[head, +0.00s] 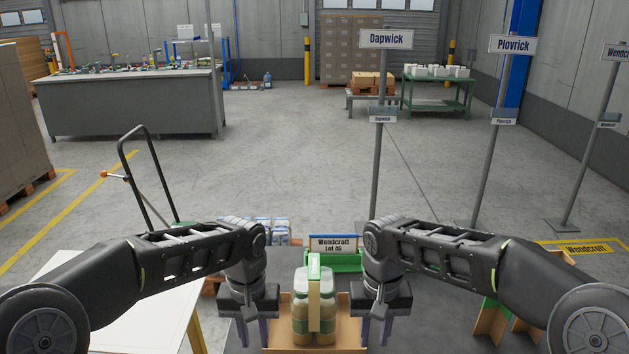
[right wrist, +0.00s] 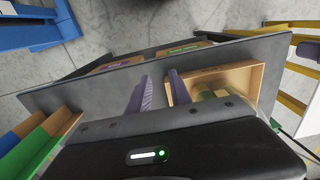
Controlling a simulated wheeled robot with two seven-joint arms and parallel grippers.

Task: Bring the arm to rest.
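My left gripper (head: 257,333) hangs fingers-down at the left side of an open cardboard case (head: 286,335). Its fingers are apart with nothing seen between them. My right gripper (head: 376,332) hangs at the right side of the same case, fingers apart and empty. In the right wrist view its purple fingers (right wrist: 158,92) are spread over the grey table, beside the case (right wrist: 262,80). Jars with green labels (head: 301,325) stand in the case, with a tan and green upright piece (head: 314,290) between them. The fingertips' height above the table is hard to tell.
A green holder (head: 346,262) with a "Wendcroft Lot 46" sign (head: 333,244) stands behind the case. Cardboard dividers (head: 490,322) stand at the right, and a white table (head: 140,320) is at the left. Sign posts (head: 378,180) stand beyond on open floor.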

